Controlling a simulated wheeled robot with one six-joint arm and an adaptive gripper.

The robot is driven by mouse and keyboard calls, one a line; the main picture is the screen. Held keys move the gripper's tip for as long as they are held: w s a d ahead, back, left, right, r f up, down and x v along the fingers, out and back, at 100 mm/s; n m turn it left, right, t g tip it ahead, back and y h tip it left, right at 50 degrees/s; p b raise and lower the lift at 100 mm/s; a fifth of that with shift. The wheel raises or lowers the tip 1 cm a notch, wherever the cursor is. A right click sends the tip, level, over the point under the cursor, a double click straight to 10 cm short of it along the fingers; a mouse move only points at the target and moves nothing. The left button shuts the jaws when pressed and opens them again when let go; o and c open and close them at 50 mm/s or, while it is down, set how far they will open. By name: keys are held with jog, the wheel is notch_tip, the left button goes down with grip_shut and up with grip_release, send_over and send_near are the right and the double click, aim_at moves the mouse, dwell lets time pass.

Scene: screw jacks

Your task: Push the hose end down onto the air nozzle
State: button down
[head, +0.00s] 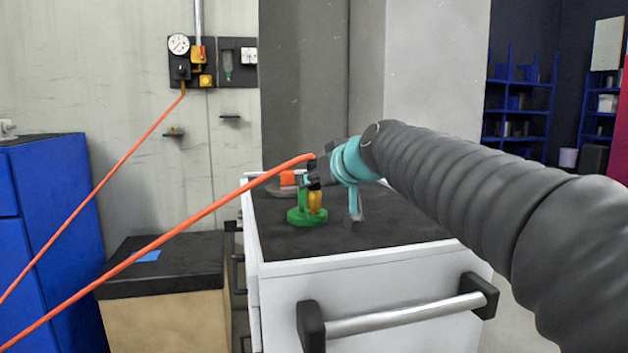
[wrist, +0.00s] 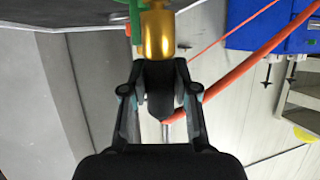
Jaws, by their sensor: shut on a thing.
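The orange hose (head: 230,198) rises from lower left to my gripper (head: 314,174) above the cart top. In the wrist view my gripper (wrist: 160,84) is shut on the dark hose end (wrist: 160,100), and the orange hose (wrist: 265,48) comes out behind it. The air nozzle appears to be the brass piece (head: 315,202) on a green round base (head: 307,217). In the wrist view the brass piece (wrist: 158,32) is in line with the hose end and right against it in the picture. I cannot tell how far they overlap; the fingers hide the joint.
The nozzle's base stands on the black top of a white cart (head: 350,238) with a bar handle. Another orange-and-grey item (head: 287,180) lies behind it. A gauge panel (head: 190,62) hangs on the wall, with the hose running from it. A blue cabinet (head: 45,220) stands left.

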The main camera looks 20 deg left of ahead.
jog(key=shift+f+b, duration=0.45)
dwell(0.5)
jog(key=c, duration=0.8)
grip_release()
jog(key=v, duration=1.2)
jog(key=s+d+f+m+g+h, duration=0.1)
jog(key=s+d+f+m+h, duration=0.2)
jog(key=s+d+f, duration=0.4)
jog(key=s+d+f+m+g+h, duration=0.1)
jog(key=s+d+f+m+h, duration=0.2)
jog(key=s+d+f, duration=0.4)
jog(key=s+d+f+m+g+h, duration=0.1)
jog(key=s+d+f+m+h, duration=0.2)
jog(key=s+d+f, duration=0.5)
jog(key=d+f+p, duration=0.1)
jog(key=d+f, duration=0.5)
jog(key=f, duration=0.4)
jog(key=shift+f+g+h, duration=0.4)
